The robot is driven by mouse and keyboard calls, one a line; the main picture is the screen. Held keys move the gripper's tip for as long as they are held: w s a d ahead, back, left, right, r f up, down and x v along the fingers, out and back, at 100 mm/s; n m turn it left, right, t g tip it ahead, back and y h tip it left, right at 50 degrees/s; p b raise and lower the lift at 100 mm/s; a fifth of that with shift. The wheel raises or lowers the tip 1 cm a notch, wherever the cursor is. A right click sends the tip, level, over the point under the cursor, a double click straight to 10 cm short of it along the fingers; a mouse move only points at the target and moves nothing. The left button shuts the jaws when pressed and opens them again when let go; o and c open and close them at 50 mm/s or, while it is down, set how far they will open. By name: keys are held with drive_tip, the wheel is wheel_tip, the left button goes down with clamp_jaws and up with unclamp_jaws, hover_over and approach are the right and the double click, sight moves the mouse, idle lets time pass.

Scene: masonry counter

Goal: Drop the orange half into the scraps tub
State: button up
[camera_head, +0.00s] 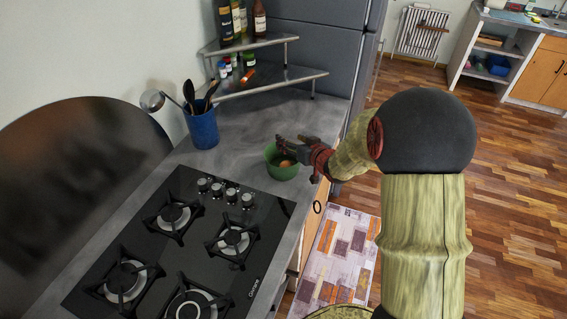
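The green scraps tub (281,173) stands on the grey counter, near its right edge and behind the hob. A small orange-brown piece, which looks like the orange half (287,163), shows inside the tub's rim. My gripper (281,145) reaches in from the right, above the back of the tub. Its dark fingers look spread apart, with nothing seen between them. The orange piece appears below the fingers and apart from them. The fingers and the near wall hide part of the tub's inside.
A black gas hob (185,250) fills the front of the counter. A blue utensil holder (203,129) stands at the back left. A tiered corner shelf (270,82) with bottles and small jars is behind. A grey fridge (320,50) stands beyond. Bare counter lies between holder and tub.

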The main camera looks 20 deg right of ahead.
drive_tip(key=shift+s, duration=0.1)
drive_tip(key=a+v, duration=0.1)
drive_tip(key=v, duration=1)
drive_tip(key=shift+s+d+r, duration=0.15)
drive_tip(key=shift+s+d, duration=0.2)
drive_tip(key=shift+d, duration=0.15)
